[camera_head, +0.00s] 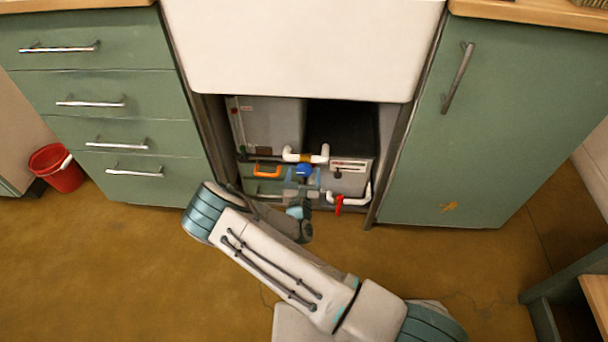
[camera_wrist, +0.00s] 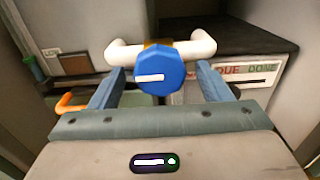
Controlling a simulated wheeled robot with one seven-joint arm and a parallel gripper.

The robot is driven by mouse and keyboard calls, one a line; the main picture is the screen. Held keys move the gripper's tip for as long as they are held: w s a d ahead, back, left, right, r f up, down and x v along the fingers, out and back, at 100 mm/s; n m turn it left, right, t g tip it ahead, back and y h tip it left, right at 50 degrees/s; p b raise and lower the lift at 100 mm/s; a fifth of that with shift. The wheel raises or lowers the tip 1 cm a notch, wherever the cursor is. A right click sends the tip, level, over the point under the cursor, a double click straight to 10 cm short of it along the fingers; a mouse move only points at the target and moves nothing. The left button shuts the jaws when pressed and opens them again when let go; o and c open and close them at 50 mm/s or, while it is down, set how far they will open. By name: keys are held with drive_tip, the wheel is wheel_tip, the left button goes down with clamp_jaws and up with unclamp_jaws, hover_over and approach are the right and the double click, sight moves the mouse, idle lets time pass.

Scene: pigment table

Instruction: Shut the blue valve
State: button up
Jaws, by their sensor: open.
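The blue valve (camera_head: 304,170) is a round, faceted knob on a white pipe (camera_head: 306,154) in the open space under the sink. In the wrist view the blue valve (camera_wrist: 160,70) faces the camera with a white bar mark lying nearly level across it. My gripper (camera_wrist: 163,80) is open, with one finger to the left of the knob and one to the right. A gap shows between each finger and the knob, and I cannot tell whether the fingertips reach it in depth. In the head view my gripper (camera_head: 303,183) is just below the knob, partly hidden by my wrist.
An orange handle (camera_head: 267,170) is left of the blue valve, and a red valve handle (camera_head: 339,204) is at lower right. A labelled box (camera_head: 350,165) stands to the right. Green cabinets (camera_head: 480,120) flank the opening, and the white sink (camera_head: 300,45) hangs above.

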drive_tip(key=shift+w, duration=0.7)
drive_tip(key=c, duration=0.9)
drive_tip(key=shift+r, duration=0.1)
drive_tip(key=shift+c, duration=0.2)
